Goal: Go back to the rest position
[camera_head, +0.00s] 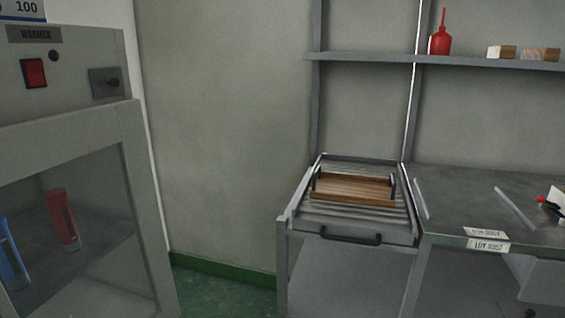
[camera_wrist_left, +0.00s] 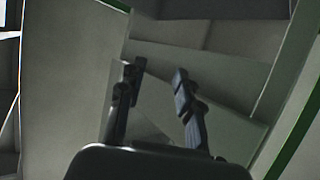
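My left gripper (camera_wrist_left: 158,84) shows in the left wrist view with its two dark fingers apart and nothing between them. Behind the fingers are only plain grey surfaces and a green strip, and no object touches it. Neither gripper shows in the head view. My right gripper is in no frame.
A warmer cabinet (camera_head: 134,130) stands at the left, with a red tube (camera_head: 62,220) and a blue tube (camera_head: 12,262) behind its glass. A wooden tray (camera_head: 352,188) sits on a roller stand (camera_head: 300,213) beside a grey table (camera_head: 455,190). A shelf (camera_head: 375,57) hangs above.

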